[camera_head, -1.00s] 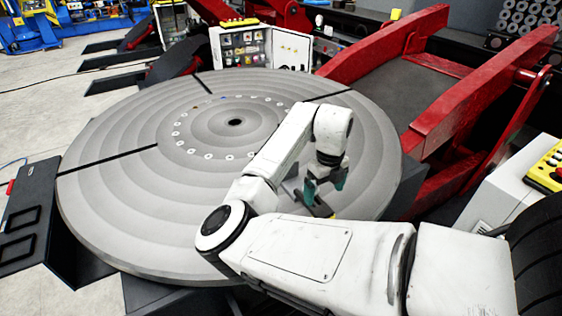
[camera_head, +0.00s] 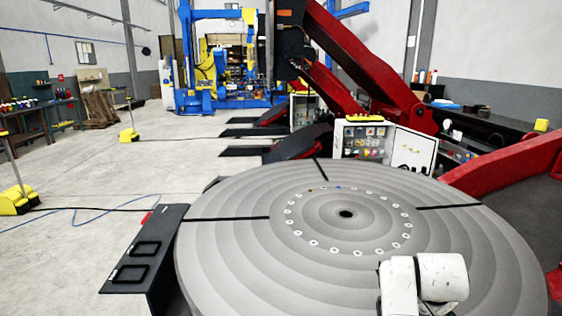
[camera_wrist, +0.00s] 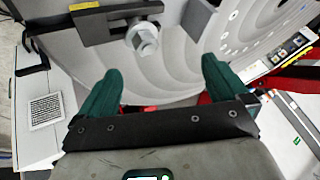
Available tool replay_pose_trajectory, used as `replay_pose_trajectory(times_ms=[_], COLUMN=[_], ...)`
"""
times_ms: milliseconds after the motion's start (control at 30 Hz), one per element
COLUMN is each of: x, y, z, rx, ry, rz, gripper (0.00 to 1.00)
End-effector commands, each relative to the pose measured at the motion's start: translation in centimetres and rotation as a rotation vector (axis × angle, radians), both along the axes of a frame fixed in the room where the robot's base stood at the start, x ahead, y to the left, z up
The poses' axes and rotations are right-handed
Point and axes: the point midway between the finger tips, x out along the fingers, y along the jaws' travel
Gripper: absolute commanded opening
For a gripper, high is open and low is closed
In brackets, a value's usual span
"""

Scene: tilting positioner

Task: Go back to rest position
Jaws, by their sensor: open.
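My gripper (camera_wrist: 161,66) shows in the wrist view with its two green fingers spread apart and nothing between them. I cannot tell whether the fingers touch anything. In the head view, the large grey positioner table (camera_head: 240,245) fills the lower middle, with a ring of small holes around its centre. Only a white part of my arm shows at the lower right there; the gripper is out of that view.
A control cabinet (camera_head: 362,138) stands behind the table, with red positioner arms (camera_head: 365,75) behind and to the right. A black tray-like platform (camera_head: 148,250) is at the table's left. Open floor (camera_head: 130,175) lies farther left, crossed by cables, with yellow-footed stands (camera_head: 18,200).

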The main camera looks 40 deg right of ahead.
Motion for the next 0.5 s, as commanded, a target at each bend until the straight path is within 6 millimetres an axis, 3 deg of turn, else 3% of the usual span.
replay_pose_trajectory(times_ms=[233, 500], x=[2.6, 0.3], y=[11.6, 25.4], z=[-4.5, -9.5], rx=[-0.135, -0.188], ry=[0.27, 0.385], rz=[0.811, 1.528], gripper=[1.0, 1.0])
